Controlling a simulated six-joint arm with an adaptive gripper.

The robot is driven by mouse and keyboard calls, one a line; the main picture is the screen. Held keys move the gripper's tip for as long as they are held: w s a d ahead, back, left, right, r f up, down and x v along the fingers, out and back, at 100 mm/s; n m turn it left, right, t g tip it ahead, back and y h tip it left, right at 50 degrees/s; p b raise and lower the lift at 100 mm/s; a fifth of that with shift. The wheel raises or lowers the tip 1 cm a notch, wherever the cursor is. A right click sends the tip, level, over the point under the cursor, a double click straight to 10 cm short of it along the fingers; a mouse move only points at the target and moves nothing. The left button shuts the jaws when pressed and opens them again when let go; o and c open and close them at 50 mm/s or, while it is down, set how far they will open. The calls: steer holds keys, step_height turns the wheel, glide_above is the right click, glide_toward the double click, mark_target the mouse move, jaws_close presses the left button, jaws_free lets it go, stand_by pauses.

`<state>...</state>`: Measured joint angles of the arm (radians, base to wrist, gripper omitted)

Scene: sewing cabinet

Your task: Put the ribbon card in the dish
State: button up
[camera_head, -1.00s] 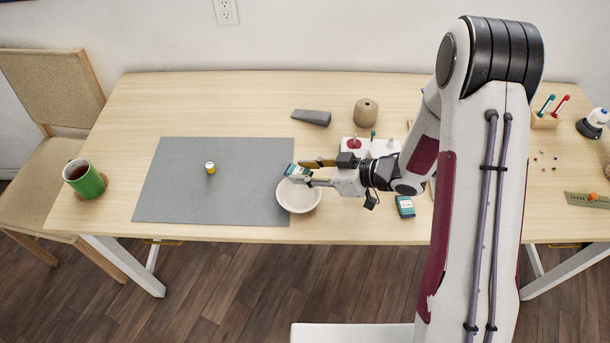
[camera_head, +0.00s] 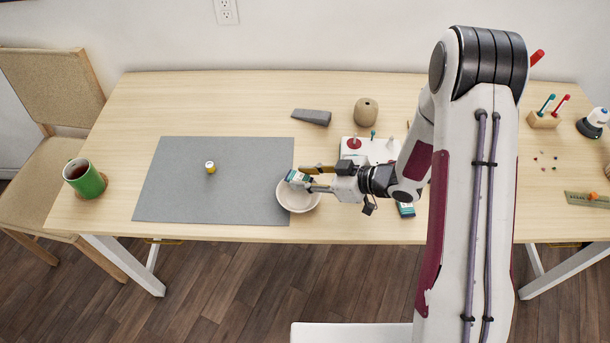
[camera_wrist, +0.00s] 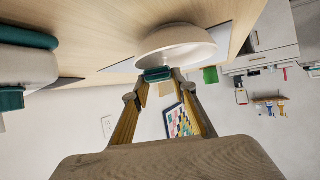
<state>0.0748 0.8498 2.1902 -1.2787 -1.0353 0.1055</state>
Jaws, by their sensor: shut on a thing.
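The ribbon card (camera_head: 298,177), a small teal and white card, is held between the fingertips of my gripper (camera_head: 310,178). In the wrist view the card (camera_wrist: 157,75) shows as a teal strip between the two fingers, close against the dish in the picture. The white dish (camera_head: 301,203) stands at the right edge of the grey mat. The card is over the dish's far side; whether it touches the dish I cannot tell. The dish also shows in the wrist view (camera_wrist: 180,42).
A second teal card (camera_head: 406,209) lies partly hidden under my arm. A white block with a red knob (camera_head: 354,144) stands behind my gripper. A green mug (camera_head: 85,178) stands at left.

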steer(key=shift+f, duration=0.15)
steer(key=o, duration=0.8)
steer(key=shift+r, duration=0.6)
steer(key=v, duration=1.2)
steer(key=shift+f, duration=0.1)
